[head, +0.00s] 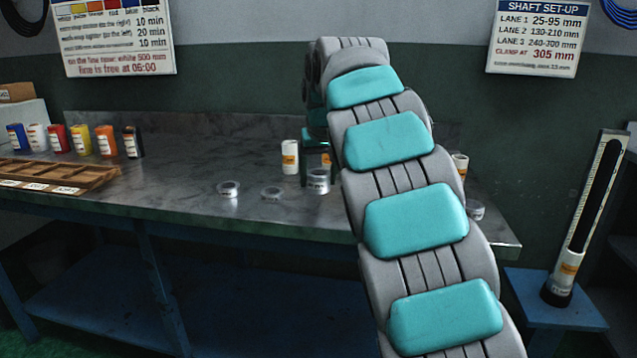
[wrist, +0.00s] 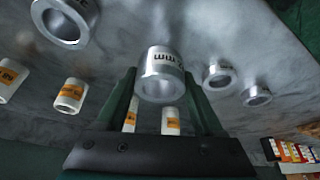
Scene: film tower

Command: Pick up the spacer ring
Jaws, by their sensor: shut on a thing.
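A short metallic spacer ring (wrist: 162,76) with dark lettering on its side is held between the dark green fingers of my gripper (wrist: 162,80) in the wrist view. In the head view the ring (head: 318,181) shows at the fingertips of my gripper (head: 317,168), over the grey bench (head: 200,180). I cannot tell whether it touches the bench top. Other metallic rings lie on the bench: one ring (head: 229,188) and another ring (head: 271,193) to the left, and a ring (head: 475,210) at the right, partly behind my arm.
White cylinders with orange labels, such as this one (head: 290,157), stand near the held ring. Several coloured containers (head: 82,140) and a wooden tray (head: 60,174) are at the left. A tall slotted stand (head: 590,210) stands on a blue platform (head: 555,300) at the right.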

